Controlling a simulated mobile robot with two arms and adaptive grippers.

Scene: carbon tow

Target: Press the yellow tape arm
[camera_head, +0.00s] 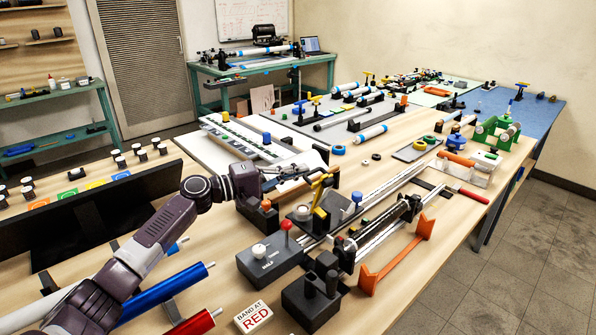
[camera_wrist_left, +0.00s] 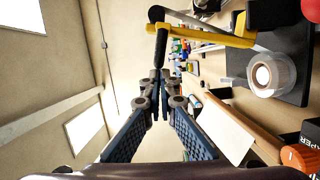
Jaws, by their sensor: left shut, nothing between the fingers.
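The yellow tape arm (camera_head: 321,190) stands on a dark base in the middle of the bench. In the left wrist view the yellow arm (camera_wrist_left: 205,36) reaches in from the right, with a black bar (camera_wrist_left: 159,45) at its end. My left gripper (camera_head: 296,172) is shut and empty, just left of the yellow arm's top. In the wrist view its fingertips (camera_wrist_left: 158,85) come together close below the black bar. I cannot tell whether they touch it. A white tape roll (camera_wrist_left: 270,74) sits beside the arm's base. My right gripper is not in view.
A grey box with a red-knobbed lever (camera_head: 286,228) stands in front of the arm. A rail mechanism (camera_head: 392,222) and an orange frame (camera_head: 400,255) lie to its right. A white slotted tray (camera_head: 240,140) lies behind, and a "BAND AT RED" sign (camera_head: 254,317) in front.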

